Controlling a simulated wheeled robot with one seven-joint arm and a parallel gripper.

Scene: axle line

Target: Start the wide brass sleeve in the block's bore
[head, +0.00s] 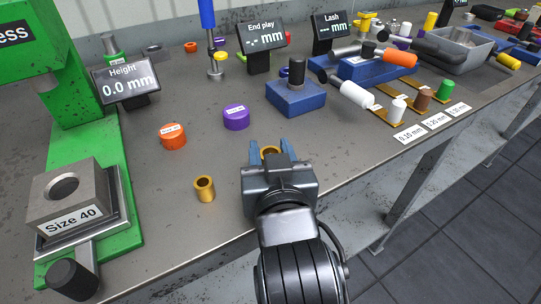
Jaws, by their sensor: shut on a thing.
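My gripper (269,148) is over the front part of the bench, its two blue fingers shut on a brass sleeve (270,151). Only the top rim of this sleeve shows; my gripper body hides the rest, so I cannot tell if it touches the bench. A second, narrow-looking brass sleeve (204,189) stands upright on the bench to the left of my gripper. The grey block (66,199), labelled "Size 40", sits at the far left on the green press's base. Its round bore opens upward and looks empty. My gripper is well to the right of it.
The green press (83,90) rises behind the block. An orange cap (173,136) and a purple cap (236,117) lie between block and gripper. A blue fixture (296,97) stands behind my gripper. Bare bench lies left of the standing sleeve.

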